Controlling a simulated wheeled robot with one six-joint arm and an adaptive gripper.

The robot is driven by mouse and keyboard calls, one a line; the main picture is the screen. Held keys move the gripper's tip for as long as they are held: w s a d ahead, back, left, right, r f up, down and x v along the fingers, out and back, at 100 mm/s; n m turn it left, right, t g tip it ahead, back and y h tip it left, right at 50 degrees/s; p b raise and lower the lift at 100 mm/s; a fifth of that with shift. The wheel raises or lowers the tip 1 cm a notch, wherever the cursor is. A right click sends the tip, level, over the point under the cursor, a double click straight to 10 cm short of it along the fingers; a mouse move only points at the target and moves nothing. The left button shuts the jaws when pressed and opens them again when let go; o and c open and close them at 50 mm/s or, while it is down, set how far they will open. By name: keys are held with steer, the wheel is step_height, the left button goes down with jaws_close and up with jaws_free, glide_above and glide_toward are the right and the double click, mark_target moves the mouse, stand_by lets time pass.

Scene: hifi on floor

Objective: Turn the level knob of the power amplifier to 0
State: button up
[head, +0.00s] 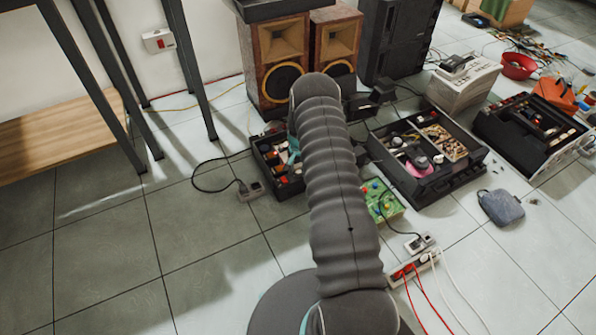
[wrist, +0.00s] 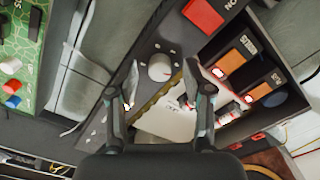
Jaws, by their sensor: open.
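A round pale grey knob (wrist: 159,67) on a dark panel (wrist: 147,42) shows in the wrist view, with small marks around it. I take it for the level knob; its pointer and mark labels are too small to read. My gripper (wrist: 160,76) is open, one finger to each side of the knob in the picture. Whether the fingers reach its height or touch it, I cannot tell. In the head view a low dark box with coloured parts (head: 268,160), likely the amplifier, is partly hidden behind my arm, as is my gripper.
A red button (wrist: 203,14) and orange switches (wrist: 226,62) sit near the knob. A green board (head: 382,200) lies close by. An open black case (head: 430,188), speakers (head: 273,52) and a power strip (head: 413,267) surround it.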

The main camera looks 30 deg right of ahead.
steer(key=shift+f, duration=0.4)
steer(key=shift+a, duration=0.1)
jaws_close()
